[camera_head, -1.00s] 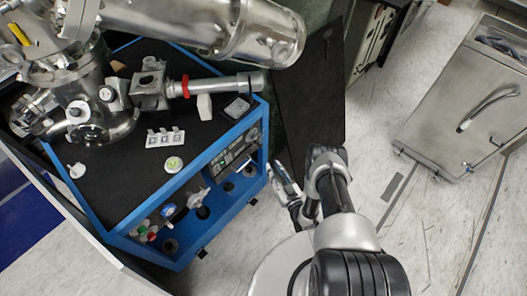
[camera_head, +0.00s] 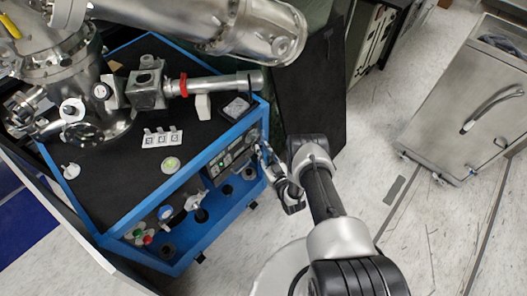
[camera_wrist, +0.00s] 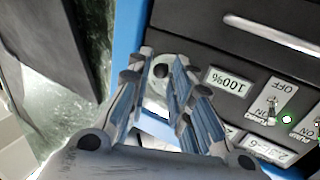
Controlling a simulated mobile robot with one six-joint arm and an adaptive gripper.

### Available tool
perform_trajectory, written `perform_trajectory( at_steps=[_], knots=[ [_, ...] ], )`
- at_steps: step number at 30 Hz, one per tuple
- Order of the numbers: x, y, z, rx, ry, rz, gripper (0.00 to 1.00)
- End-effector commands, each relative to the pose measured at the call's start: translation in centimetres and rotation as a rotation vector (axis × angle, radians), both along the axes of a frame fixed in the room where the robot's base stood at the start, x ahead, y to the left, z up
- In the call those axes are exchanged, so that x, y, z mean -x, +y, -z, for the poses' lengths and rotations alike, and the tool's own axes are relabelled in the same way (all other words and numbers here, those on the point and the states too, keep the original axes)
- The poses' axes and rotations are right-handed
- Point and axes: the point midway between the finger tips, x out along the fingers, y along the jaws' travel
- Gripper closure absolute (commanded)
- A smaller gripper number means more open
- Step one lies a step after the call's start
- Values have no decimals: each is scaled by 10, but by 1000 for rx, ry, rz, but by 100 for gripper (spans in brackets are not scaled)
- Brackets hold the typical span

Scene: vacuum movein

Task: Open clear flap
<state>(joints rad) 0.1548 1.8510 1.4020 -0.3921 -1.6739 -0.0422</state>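The control panel (camera_head: 232,155) is on the front of the blue-framed cart in the head view. In the wrist view, the dark panel (camera_wrist: 205,45) has a "100%" display (camera_wrist: 228,82), a second display (camera_wrist: 270,149) and switch plates marked ON and OFF. A small green light (camera_wrist: 287,119) is lit beside one switch plate (camera_wrist: 268,100). I cannot make out the clear flap's edges against these plates. In the head view, my gripper (camera_head: 264,153) is close to the panel's right end.
Metal vacuum parts (camera_head: 150,90) stand on the cart's black top. Blue frame bars (camera_head: 215,148) edge the panel. A dark upright board (camera_head: 310,100) stands behind my arm. A steel cabinet (camera_head: 465,95) stands at right, with open floor (camera_head: 430,230) in front.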

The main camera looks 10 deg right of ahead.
Motion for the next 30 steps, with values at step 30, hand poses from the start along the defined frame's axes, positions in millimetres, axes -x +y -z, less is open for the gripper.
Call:
perform_trajectory(
  at_steps=[30],
  knots=[
    [2, -2, -5, 21, 31, 2, 100]
  ],
)
